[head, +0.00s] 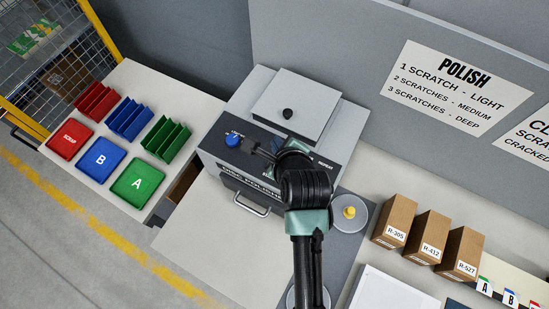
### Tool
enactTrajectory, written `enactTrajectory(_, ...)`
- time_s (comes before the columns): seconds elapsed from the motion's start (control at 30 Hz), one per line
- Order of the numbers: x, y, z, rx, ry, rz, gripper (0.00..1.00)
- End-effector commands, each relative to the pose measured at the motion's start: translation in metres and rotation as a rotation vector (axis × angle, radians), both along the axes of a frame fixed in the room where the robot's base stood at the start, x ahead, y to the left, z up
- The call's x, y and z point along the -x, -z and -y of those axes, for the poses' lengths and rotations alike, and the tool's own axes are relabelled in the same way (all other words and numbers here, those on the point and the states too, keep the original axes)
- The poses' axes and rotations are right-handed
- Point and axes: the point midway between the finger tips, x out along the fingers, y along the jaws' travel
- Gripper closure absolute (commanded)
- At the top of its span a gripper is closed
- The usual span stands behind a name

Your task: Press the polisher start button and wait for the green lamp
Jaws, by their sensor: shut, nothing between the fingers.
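The polisher (236,178) is a grey box with a dark front control panel, a pale lid with a black knob, and a drawer with a metal handle below. A blue knob (233,139) sits at the left of the panel. My gripper (261,151) is shut and empty, over the middle of the panel, right of the blue knob. My wrist and arm cover much of the panel's right side. I cannot make out the start button or a green lamp. Whether the fingertips touch the panel I cannot tell.
Red, blue and green trays (101,159) and racks (129,116) stand on the left bench. A yellow piece (349,212) sits on a round grey stand right of my arm. Cardboard boxes (428,236) line the right. A POLISH sign (457,84) hangs behind.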

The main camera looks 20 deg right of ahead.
Motion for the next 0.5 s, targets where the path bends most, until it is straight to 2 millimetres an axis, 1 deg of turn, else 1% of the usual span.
enactTrajectory(0.17, 0.0, 0.005, 0.0, 0.002, -0.001, 0.001, 1.0)
enactTrajectory(0.27, 0.0, 0.012, 0.0, 0.002, -0.001, 0.001, 1.0)
enactTrajectory(0.5, -0.001, 0.041, 0.0, 0.002, -0.001, 0.003, 1.0)
